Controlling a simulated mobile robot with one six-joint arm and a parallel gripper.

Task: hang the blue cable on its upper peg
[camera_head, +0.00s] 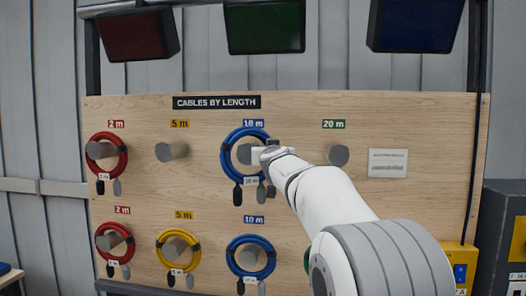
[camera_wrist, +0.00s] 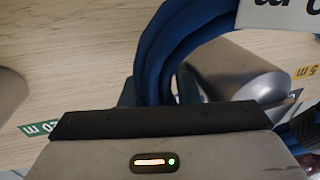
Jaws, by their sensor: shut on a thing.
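The blue cable (camera_head: 228,137) is a coil with a white tag and dark plugs, at the upper 10 m place on the board. My gripper (camera_head: 265,155) is shut on its right side. The upper blue peg (camera_head: 244,153) shows within the loop, partly covered by my gripper. In the wrist view the blue cable (camera_wrist: 155,60) rises from behind my gripper (camera_wrist: 160,125), and the metal peg (camera_wrist: 240,75) shows beside it, inside the coil's curve. I cannot tell how far the loop is over the peg.
A red coil (camera_head: 91,142) hangs at upper left. Lower red (camera_head: 98,240), yellow (camera_head: 160,243) and blue (camera_head: 230,250) coils hang below. The upper 5 m peg (camera_head: 172,151) and 20 m peg (camera_head: 339,155) are bare.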

